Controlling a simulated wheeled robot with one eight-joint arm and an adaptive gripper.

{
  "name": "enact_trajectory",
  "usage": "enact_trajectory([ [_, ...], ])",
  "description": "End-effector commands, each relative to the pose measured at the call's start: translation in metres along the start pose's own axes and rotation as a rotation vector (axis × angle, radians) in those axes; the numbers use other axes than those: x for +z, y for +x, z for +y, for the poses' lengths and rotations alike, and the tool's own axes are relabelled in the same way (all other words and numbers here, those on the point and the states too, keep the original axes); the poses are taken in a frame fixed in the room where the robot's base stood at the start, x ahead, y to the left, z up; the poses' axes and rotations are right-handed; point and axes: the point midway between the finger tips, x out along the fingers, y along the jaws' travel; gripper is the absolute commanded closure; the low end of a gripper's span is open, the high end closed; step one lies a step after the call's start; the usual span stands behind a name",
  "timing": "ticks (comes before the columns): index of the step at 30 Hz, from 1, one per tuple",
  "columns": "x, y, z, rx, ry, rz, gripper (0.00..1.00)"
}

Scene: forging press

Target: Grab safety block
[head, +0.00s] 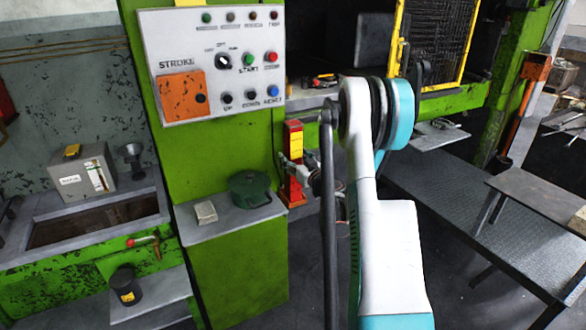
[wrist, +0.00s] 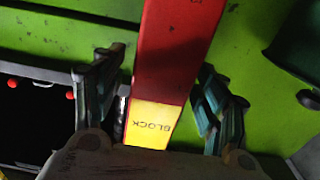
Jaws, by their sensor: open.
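The safety block is a tall red post with a yellow label (head: 295,146), standing upright beside the green press column in the head view. In the wrist view the red block (wrist: 178,45) runs down the middle, and its yellow part reads "BLOCK". My gripper (head: 298,172) is at the block's mid-height, partly hidden behind my arm. In the wrist view my gripper (wrist: 163,62) is open, with one finger on each side of the block. Gaps show between the fingers and the block, and its lower end is hidden by my gripper's body.
A control panel (head: 212,60) is on the green column above a ledge (head: 225,222) with a dark green round container (head: 250,188) and a small pale block (head: 205,213). A grey metal platform (head: 450,205) and a table (head: 545,197) stand at the right.

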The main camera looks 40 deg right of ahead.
Motion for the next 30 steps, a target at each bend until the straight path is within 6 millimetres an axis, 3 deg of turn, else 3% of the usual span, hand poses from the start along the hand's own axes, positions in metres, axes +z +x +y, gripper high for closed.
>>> enact_trajectory([
  [10,-0.0008,0.0088,-0.0002,0.0,0.0,0.0,0.33],
  [19,-0.0008,0.0085,-0.0001,0.0,0.0,0.0,1.0],
  [30,-0.0033,0.0078,0.0,0.001,0.001,0.0,1.0],
])
